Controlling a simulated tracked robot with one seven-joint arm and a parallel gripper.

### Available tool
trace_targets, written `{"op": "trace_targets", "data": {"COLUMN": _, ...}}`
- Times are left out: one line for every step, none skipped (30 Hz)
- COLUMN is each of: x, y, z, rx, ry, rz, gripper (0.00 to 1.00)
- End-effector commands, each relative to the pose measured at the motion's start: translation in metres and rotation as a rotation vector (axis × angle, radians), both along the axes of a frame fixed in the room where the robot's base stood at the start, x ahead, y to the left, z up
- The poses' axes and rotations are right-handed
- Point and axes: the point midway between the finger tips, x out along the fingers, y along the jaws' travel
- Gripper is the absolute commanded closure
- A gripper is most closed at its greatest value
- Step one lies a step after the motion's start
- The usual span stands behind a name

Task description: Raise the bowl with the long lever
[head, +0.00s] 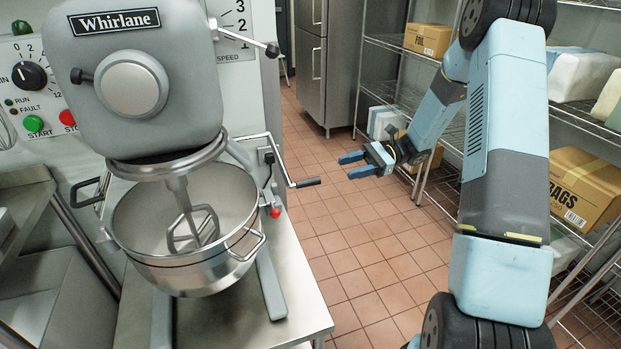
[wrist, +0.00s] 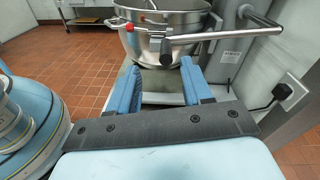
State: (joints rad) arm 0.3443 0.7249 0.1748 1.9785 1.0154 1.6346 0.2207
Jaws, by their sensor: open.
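The steel bowl (head: 185,262) hangs in its mount under the grey mixer head, around the flat beater (head: 193,228). The long lever (head: 306,182) sticks out from the mixer's right side and has a dark grip at its end. My gripper (head: 353,166) is open and empty, right of the grip and apart from it, with its fingers pointing left. In the wrist view, the bowl (wrist: 155,42) and the long lever (wrist: 225,36) are beyond and above the open fingers (wrist: 160,82). Nothing lies between the fingers.
A short red-knobbed lever (head: 275,212) sits beside the bowl, below the long lever. A speed lever (head: 271,50) sticks out higher up. The mixer stands on a steel table (head: 300,312). Wire shelves with boxes (head: 583,188) stand at right. Tiled floor (head: 345,262) lies open between.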

Motion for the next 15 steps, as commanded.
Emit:
{"op": "trace_targets", "data": {"x": 0.004, "y": -0.002, "z": -0.006, "rx": 0.021, "ry": 0.019, "rz": -0.012, "gripper": 0.5}}
{"op": "trace_targets", "data": {"x": 0.005, "y": -0.002, "z": -0.008, "rx": 0.032, "ry": 0.027, "rz": -0.017, "gripper": 0.5}}
{"op": "trace_targets", "data": {"x": 0.007, "y": -0.003, "z": -0.011, "rx": 0.041, "ry": 0.035, "rz": -0.024, "gripper": 0.5}}
{"op": "trace_targets", "data": {"x": 0.008, "y": -0.003, "z": -0.012, "rx": 0.047, "ry": 0.04, "rz": -0.028, "gripper": 0.5}}
{"op": "trace_targets", "data": {"x": 0.009, "y": -0.003, "z": -0.013, "rx": 0.052, "ry": 0.043, "rz": -0.031, "gripper": 0.5}}
{"op": "trace_targets", "data": {"x": 0.01, "y": -0.003, "z": -0.014, "rx": 0.057, "ry": 0.047, "rz": -0.034, "gripper": 0.5}}
{"op": "trace_targets", "data": {"x": 0.01, "y": -0.002, "z": -0.014, "rx": 0.06, "ry": 0.048, "rz": -0.034, "gripper": 0.5}}
{"op": "trace_targets", "data": {"x": 0.009, "y": 0.0, "z": -0.014, "rx": 0.06, "ry": 0.05, "rz": -0.035, "gripper": 0.5}}
{"op": "trace_targets", "data": {"x": 0.008, "y": 0.003, "z": -0.014, "rx": 0.061, "ry": 0.05, "rz": -0.035, "gripper": 0.5}}
{"op": "trace_targets", "data": {"x": 0.008, "y": 0.005, "z": -0.014, "rx": 0.061, "ry": 0.05, "rz": -0.034, "gripper": 0.5}}
{"op": "trace_targets", "data": {"x": 0.007, "y": 0.008, "z": -0.014, "rx": 0.061, "ry": 0.05, "rz": -0.034, "gripper": 0.5}}
{"op": "trace_targets", "data": {"x": 0.005, "y": 0.014, "z": -0.014, "rx": 0.061, "ry": 0.049, "rz": -0.033, "gripper": 0.5}}
{"op": "trace_targets", "data": {"x": 0.004, "y": 0.018, "z": -0.014, "rx": 0.061, "ry": 0.049, "rz": -0.033, "gripper": 0.5}}
{"op": "trace_targets", "data": {"x": 0.002, "y": 0.022, "z": -0.014, "rx": 0.06, "ry": 0.049, "rz": -0.033, "gripper": 0.5}}
{"op": "trace_targets", "data": {"x": 0.0, "y": 0.029, "z": -0.014, "rx": 0.06, "ry": 0.049, "rz": -0.033, "gripper": 0.5}}
